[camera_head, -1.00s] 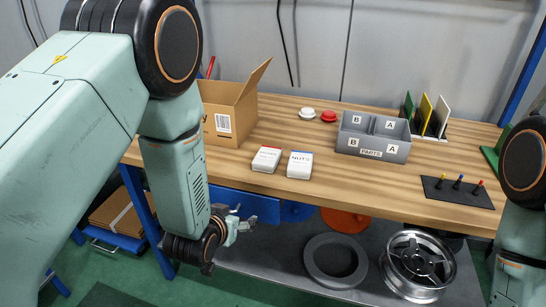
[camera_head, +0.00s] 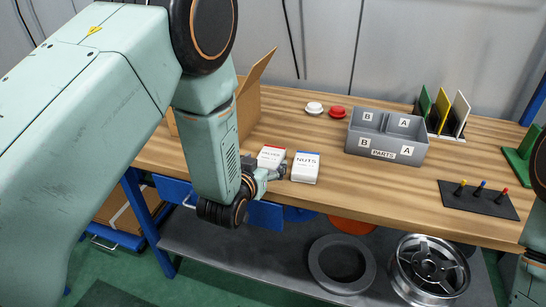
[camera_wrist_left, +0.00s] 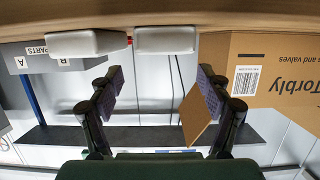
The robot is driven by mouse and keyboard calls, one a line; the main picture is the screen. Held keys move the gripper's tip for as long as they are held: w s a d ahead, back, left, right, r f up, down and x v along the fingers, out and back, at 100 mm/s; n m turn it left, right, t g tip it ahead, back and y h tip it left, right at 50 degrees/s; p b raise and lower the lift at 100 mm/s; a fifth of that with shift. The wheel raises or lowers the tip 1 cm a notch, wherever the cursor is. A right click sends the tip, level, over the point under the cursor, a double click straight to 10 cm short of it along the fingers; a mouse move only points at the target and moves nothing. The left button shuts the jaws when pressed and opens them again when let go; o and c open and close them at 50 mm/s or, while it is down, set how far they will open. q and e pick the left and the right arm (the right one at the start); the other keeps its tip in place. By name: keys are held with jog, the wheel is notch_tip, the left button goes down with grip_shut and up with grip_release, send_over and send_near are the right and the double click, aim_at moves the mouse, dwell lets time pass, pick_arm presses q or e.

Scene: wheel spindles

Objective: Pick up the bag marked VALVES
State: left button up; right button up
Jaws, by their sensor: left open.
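The bag marked VALVES (camera_head: 271,155) is white with a red top stripe and lies near the front edge of the workbench. My left gripper (camera_head: 270,175) is open and empty at that edge, just in front of this bag, partly covering it in the head view. In the left wrist view, which is upside down, the open fingers (camera_wrist_left: 160,86) are spread below two white bags at the top. The VALVES bag (camera_wrist_left: 166,41) is the right one there, nearer the box. My right gripper is out of view.
The NUTS bag (camera_head: 305,170) lies close to the right of the VALVES bag. A cardboard box (camera_head: 246,108) stands behind on the left. A grey parts bin (camera_head: 384,154) and a dark peg plate (camera_head: 480,199) are farther right. Bare wood (camera_head: 375,190) lies between.

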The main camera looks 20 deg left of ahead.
aim_at(270, 157)
pick_arm(q)
jog(key=x, duration=0.2)
jog(key=b+x, duration=0.1)
jog(key=x, duration=0.2)
jog(key=a+f+x, duration=0.1)
jog(key=x, duration=0.1)
jog(key=shift+w, duration=0.2)
jog(key=shift+d+r, duration=0.1)
jog(key=shift+d, duration=0.1)
jog(key=shift+s, duration=0.15)
jog(key=shift+c, duration=0.7)
jog(key=shift+a, duration=0.1)
jog(key=c, duration=0.9)
